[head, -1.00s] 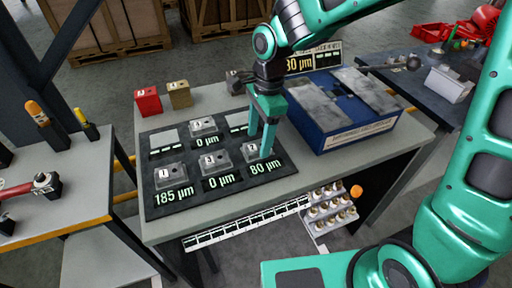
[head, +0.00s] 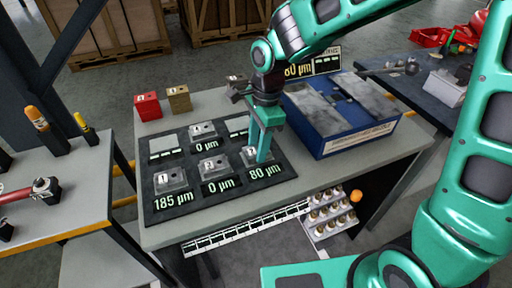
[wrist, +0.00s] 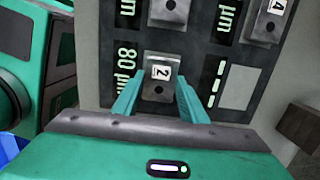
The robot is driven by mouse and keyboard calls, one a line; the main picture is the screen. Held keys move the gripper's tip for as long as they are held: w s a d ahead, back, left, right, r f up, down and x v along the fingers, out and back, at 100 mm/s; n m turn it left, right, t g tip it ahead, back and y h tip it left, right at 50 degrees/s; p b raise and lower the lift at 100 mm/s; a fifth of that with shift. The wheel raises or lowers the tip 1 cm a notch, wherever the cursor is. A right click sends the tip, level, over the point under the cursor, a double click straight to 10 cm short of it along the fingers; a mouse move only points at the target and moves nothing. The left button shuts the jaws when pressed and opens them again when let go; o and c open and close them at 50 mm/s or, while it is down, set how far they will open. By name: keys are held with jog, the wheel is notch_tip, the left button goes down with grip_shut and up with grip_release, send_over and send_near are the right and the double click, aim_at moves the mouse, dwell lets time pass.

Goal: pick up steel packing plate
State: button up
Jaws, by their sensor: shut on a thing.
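The steel packing plate (wrist: 161,88) is a small grey metal block with a white tag reading 2. In the wrist view it sits between the two teal fingers of my gripper (wrist: 162,84), whose tips are against its sides. In the head view my gripper (head: 258,155) points down over the right end of the front row on the dark board (head: 222,190), beside the 80 µm readout. There the fingers hide much of the plate (head: 249,153). I cannot tell whether it is clear of the board.
Similar plates sit on the board, tagged 1 (head: 171,181) and 3 (head: 212,167), with another (head: 203,132) behind. A red block (head: 147,105) and a tan block (head: 179,98) stand behind the board. A blue machine base (head: 340,118) stands close on the right.

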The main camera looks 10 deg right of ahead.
aim_at(255, 150)
notch_tip(255, 150, up, 4)
jog(key=shift+r, duration=0.1)
jog(key=s+a+r, duration=0.6)
jog(key=s+a, duration=0.1)
jog(key=s, duration=0.1)
jog(key=shift+s+a+r, duration=0.3)
jog(key=shift+s, duration=0.1)
jog(key=shift+f, duration=0.1)
